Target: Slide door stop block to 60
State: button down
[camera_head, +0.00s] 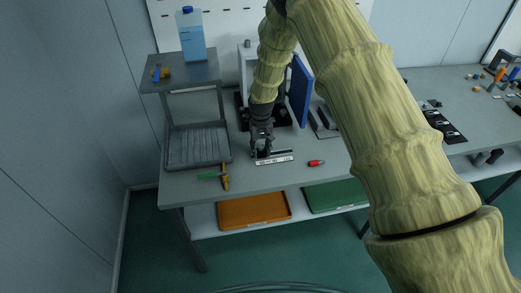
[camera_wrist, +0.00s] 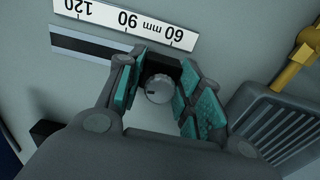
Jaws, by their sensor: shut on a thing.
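The door stop block (camera_wrist: 162,70) is a dark piece with a round grey knob (camera_wrist: 158,90) on it, seen in the wrist view between my fingers. My gripper (camera_wrist: 160,97) is shut on it, with a teal-padded finger on either side of the knob. The white scale (camera_wrist: 125,21) reads 120, 90 and 60 mm and lies beside a dark slot (camera_wrist: 90,42). The block appears roughly across from the 60 mark, seen at an angle. In the head view my gripper (camera_head: 262,146) is just behind the scale (camera_head: 274,160), and hides the block.
The blue door (camera_head: 300,91) stands open right of my forearm. A grey ribbed tray (camera_head: 197,150) is at left, with a yellow-and-green tool (camera_head: 225,177) in front of it. A red object (camera_head: 316,163) lies right of the scale. A shelf with a bottle (camera_head: 192,38) stands behind the tray.

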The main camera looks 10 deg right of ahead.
jog(key=c, duration=1)
grip_release()
jog(key=shift+o, duration=0.2)
notch_tip(320, 180, up, 12)
